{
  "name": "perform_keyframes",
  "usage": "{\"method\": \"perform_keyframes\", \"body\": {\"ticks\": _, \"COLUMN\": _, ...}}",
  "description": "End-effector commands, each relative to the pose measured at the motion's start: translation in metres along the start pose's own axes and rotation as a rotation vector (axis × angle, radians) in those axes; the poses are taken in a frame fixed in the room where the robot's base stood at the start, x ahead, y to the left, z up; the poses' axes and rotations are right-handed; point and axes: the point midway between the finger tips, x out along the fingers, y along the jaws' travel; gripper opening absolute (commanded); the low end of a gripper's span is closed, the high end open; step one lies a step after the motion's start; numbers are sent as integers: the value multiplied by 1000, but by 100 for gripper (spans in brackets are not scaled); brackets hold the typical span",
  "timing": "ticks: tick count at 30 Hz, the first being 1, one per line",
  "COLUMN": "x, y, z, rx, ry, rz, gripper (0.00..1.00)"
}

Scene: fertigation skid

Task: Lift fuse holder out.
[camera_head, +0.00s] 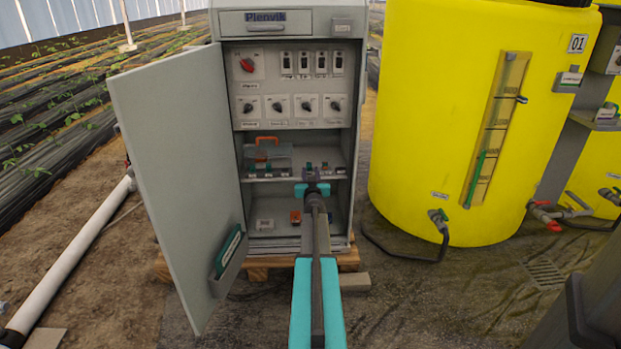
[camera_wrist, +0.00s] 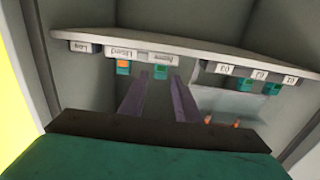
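Several small teal fuse holders sit in a row under the shelf-edge labels, which appear upside down in the wrist view. One teal holder (camera_wrist: 161,72) lies between and just beyond my fingertips. An orange-marked holder (camera_wrist: 123,67) is beside it to the left. More teal holders (camera_wrist: 245,84) are to the right, under numbered labels. My gripper (camera_wrist: 160,80) has its two grey fingers apart, with a visible gap and nothing clearly held. In the head view, my gripper (camera_head: 310,176) reaches into the open cabinet at the shelf (camera_head: 340,177) and hides part of the row.
The cabinet door (camera_head: 180,180) stands open to the left. A clear cover (camera_head: 280,157) with an orange handle (camera_head: 267,139) is left of my gripper on the shelf. Switches (camera_head: 278,105) are above. A yellow tank (camera_head: 430,110) stands to the right.

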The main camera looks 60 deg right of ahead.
Motion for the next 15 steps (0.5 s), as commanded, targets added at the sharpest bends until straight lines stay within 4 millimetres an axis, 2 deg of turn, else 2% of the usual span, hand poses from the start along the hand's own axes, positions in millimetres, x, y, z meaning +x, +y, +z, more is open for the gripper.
{"method": "perform_keyframes", "body": {"ticks": 6, "x": 19, "y": 0, "z": 0, "rx": 0, "ry": 0, "rz": 0, "gripper": 30}}
{"method": "perform_keyframes", "body": {"ticks": 15, "x": 34, "y": 1, "z": 0, "rx": 0, "ry": -1, "rz": 1, "gripper": 30}}
